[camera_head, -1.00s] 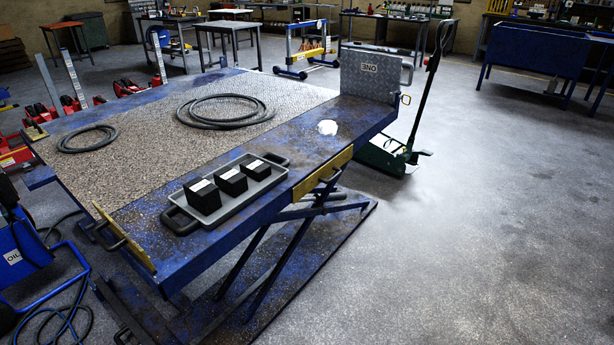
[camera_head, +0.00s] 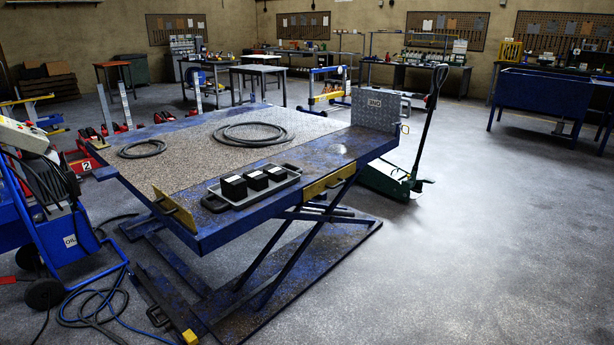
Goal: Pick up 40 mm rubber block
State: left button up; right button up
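Three black rubber blocks with pale labels stand in a row in a grey tray (camera_head: 294,180) with dark handles, on the near edge of a blue lift table. They are a left block (camera_head: 233,188), a middle block (camera_head: 256,180) and a right block (camera_head: 276,174). The left one looks tallest and the right one lowest. The labels are too small to read, so I cannot tell which is 40 mm. Neither of my grippers is in view.
The blue lift table (camera_head: 320,150) carries two coiled hoses (camera_head: 252,134) and a small white item (camera_head: 340,149). A green pallet jack (camera_head: 392,181) stands at its right end. A blue oil cart (camera_head: 75,240) and loose hoses are at left. The floor at right is clear.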

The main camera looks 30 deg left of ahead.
aim_at(275, 174)
jog(key=u, duration=0.1)
jog(key=i, duration=1.5)
jog(key=u, duration=0.5)
